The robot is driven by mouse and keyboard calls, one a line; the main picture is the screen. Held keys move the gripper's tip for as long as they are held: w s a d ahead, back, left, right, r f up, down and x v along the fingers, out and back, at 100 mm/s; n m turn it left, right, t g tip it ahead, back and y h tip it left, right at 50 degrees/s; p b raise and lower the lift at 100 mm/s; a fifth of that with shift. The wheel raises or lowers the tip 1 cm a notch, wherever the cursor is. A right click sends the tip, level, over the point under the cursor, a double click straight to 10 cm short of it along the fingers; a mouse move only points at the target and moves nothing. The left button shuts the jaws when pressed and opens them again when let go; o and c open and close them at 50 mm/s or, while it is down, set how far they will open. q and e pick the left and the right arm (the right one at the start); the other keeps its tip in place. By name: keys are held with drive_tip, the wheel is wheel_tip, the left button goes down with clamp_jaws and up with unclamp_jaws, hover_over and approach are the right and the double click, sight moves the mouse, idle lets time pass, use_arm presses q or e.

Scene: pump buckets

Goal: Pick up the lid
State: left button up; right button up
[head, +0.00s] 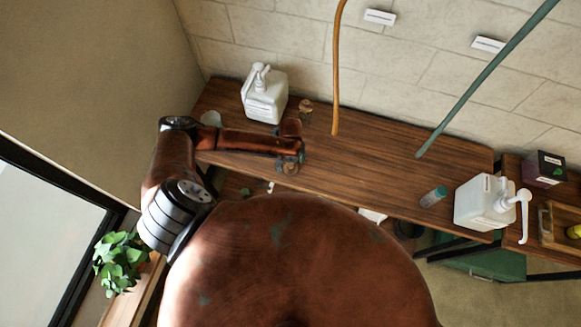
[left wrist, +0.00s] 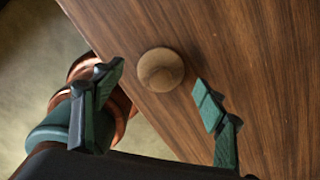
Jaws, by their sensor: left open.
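A small round wooden lid (left wrist: 160,70) lies on the brown wooden table, close to its edge, in the left wrist view. My left gripper (left wrist: 158,92) is open, with one finger on each side of the lid's near side and nothing between the fingertips. In the head view my left gripper (head: 291,160) hangs over the front part of the table, and a round brownish thing (head: 289,169) shows just at its fingers, partly hidden. I cannot tell the height of the fingers above the table. My right gripper is not in view.
A white pump bucket (head: 265,100) and a small brown jar (head: 305,108) stand at the back left of the table (head: 370,165). Another white pump bucket (head: 482,205) and a small bottle (head: 433,197) stand at the right. The table's middle is clear.

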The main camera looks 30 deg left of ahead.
use_arm(q)
wheel_tip(320, 180, down, 2)
drive_tip(key=c, duration=1)
drive_tip(key=shift+r, duration=0.1)
drive_tip(key=shift+c, duration=0.2)
